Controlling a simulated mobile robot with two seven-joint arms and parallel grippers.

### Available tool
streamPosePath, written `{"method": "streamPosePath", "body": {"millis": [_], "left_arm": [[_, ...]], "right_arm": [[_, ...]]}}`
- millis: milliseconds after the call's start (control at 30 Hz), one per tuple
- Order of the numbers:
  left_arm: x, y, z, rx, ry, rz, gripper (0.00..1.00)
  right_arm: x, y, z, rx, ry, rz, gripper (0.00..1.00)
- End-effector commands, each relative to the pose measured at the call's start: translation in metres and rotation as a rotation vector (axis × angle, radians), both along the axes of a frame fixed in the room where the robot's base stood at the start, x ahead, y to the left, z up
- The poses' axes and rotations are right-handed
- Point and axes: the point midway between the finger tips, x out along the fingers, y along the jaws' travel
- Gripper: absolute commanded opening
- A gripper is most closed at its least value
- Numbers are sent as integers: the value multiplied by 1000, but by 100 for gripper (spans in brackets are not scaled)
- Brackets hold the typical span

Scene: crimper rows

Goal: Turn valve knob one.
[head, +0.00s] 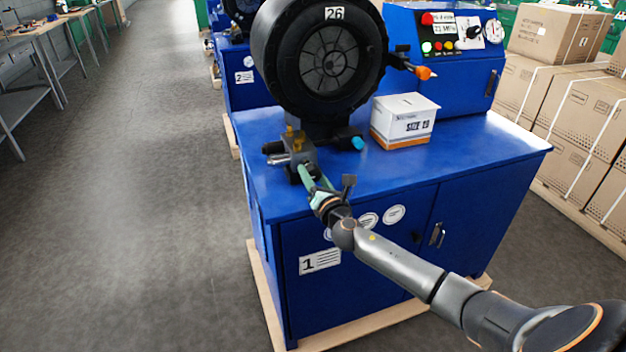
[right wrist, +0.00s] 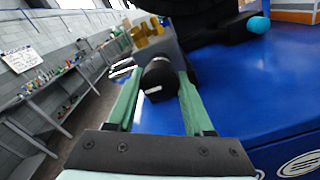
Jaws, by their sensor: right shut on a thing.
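The blue crimper bench (head: 285,215) bears a label with the number 1. On its near left corner stands a grey metal valve block (head: 303,155) with a brass fitting (head: 293,137) on top. The black valve knob (right wrist: 158,78) sticks out of the block toward me in the right wrist view. My right gripper (head: 304,174) has its green fingers on both sides of the knob and is shut on it. In the head view the fingers and wrist partly hide the knob. My left gripper is in neither view.
A large black crimping head (head: 262,45) marked 26 rises behind the valve. A white and orange box (head: 404,122) stands on the bench to the right. Cartons (head: 575,118) are stacked at the far right. The floor (head: 130,190) on the left is clear.

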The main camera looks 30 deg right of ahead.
Motion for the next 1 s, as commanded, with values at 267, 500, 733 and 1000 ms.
{"method": "streamPosePath", "body": {"millis": [267, 500, 733, 1000], "left_arm": [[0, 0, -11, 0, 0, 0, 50], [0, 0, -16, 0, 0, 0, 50], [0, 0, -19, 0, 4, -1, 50], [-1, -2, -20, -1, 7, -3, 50]], "right_arm": [[0, 1, -2, 259, -63, -1, 0], [0, 1, -1, 453, -108, -1, 0], [0, 1, 0, 587, -141, -1, 0], [0, 1, 1, 666, -160, -1, 0]]}}
